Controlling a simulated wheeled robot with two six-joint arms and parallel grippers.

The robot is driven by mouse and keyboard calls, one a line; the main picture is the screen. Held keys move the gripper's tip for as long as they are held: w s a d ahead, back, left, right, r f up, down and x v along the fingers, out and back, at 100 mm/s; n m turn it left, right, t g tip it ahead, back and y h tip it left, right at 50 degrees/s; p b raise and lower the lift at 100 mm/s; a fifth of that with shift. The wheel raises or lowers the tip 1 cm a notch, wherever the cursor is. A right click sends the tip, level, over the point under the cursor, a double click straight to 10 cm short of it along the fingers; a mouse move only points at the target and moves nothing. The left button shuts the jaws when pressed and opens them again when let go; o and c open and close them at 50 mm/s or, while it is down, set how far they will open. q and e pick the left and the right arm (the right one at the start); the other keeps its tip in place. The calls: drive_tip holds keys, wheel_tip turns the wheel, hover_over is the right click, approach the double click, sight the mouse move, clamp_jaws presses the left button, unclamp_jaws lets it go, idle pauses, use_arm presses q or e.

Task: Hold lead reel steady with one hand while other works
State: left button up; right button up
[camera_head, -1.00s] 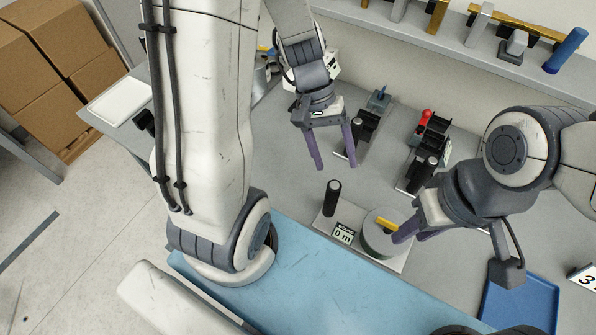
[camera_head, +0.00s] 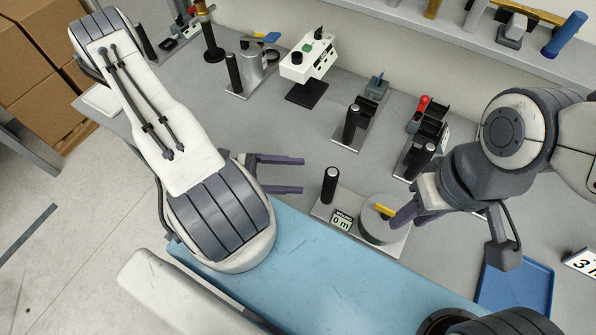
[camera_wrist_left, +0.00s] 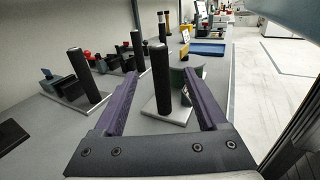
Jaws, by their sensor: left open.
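The lead reel (camera_head: 377,225) is a grey-green drum with a yellow piece on top, on a light base plate (camera_head: 318,211). A black post (camera_head: 330,186) and a "0 m" label (camera_head: 341,221) share that plate. My left gripper (camera_head: 302,174) is open and empty, left of the post, its fingers pointing right. In the left wrist view, the post (camera_wrist_left: 160,75) shows between the fingertips, beyond them; the reel (camera_wrist_left: 184,82) is partly hidden by the right-hand finger. My right gripper (camera_head: 393,217) is at the reel's right side; its grip is unclear.
Behind stand post-and-block stations (camera_head: 355,122), a white box instrument (camera_head: 308,57) and another station with a red knob (camera_head: 423,103). A blue tray (camera_head: 517,286) lies at lower right. A light-blue surface (camera_head: 330,275) lies in front. Bench left of the plate is clear.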

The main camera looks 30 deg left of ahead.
use_arm(q)
drive_tip(key=x, duration=1.2)
clamp_jaws()
idle(1.5)
